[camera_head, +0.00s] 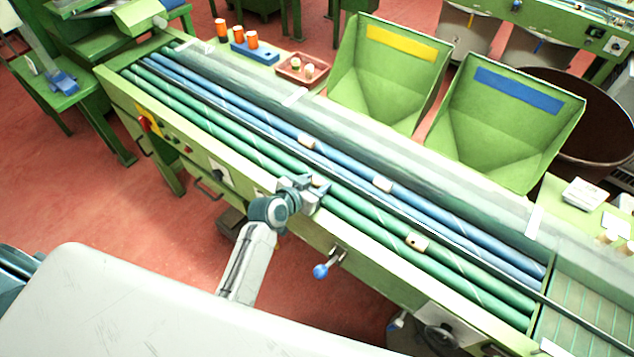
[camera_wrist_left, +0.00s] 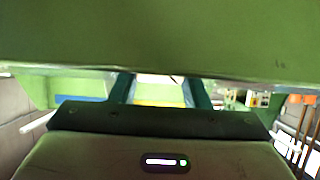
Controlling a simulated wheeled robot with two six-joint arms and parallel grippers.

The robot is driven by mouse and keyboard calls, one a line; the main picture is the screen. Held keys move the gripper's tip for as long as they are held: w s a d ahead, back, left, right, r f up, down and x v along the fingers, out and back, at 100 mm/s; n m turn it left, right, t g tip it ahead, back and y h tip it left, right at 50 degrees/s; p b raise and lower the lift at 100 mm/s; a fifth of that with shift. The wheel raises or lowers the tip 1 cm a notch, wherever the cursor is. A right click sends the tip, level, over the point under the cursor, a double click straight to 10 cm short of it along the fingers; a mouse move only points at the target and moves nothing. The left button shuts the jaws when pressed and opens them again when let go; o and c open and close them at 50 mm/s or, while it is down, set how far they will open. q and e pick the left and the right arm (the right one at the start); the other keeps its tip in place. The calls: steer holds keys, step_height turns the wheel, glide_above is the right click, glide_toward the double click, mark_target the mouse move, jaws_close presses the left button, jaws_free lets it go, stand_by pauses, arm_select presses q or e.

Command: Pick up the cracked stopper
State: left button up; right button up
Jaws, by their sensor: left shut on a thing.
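My left gripper (camera_head: 316,191) is over the front green rollers (camera_head: 360,216) of the sorting machine. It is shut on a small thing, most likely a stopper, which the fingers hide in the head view. The wrist view shows the two teal fingers (camera_wrist_left: 160,92) apart, but I cannot make out a crack between them. A pale cork stopper (camera_head: 417,241) with a dark mark lies on the green rollers to the right. Two plain stoppers, one (camera_head: 306,142) and another (camera_head: 382,185), lie on the blue rollers. My right gripper is out of view.
Behind the rollers stand a yellow-labelled green bin (camera_head: 375,85) and a blue-labelled green bin (camera_head: 500,125). A clear guard (camera_head: 420,170) runs along the back. A red tray (camera_head: 302,76) with stoppers and a blue rack (camera_head: 262,55) stand behind.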

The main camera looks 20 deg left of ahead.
mark_target(316, 185)
arm_select(q)
steer(key=shift+r, duration=0.4)
step_height(316, 185, up, 2)
steer(key=shift+r+b, duration=0.15)
steer(key=shift+b, duration=0.7)
steer(key=s+a+b, duration=0.1)
steer(key=a, duration=0.3)
steer(key=s+a+r+b, duration=0.1)
steer(key=a+b, duration=0.1)
steer(key=a, duration=0.3)
steer(key=s+a+b, duration=0.1)
steer(key=s+a, duration=0.1)
steer(key=a, duration=0.2)
steer(key=shift+a+r+b, duration=0.2)
steer(key=shift+b, duration=0.1)
steer(key=shift+s+a+r, duration=0.1)
steer(key=shift+s+a, duration=0.05)
steer(key=shift+a, duration=0.35)
steer(key=shift+s+a+r, duration=0.1)
steer(key=shift+a, duration=0.4)
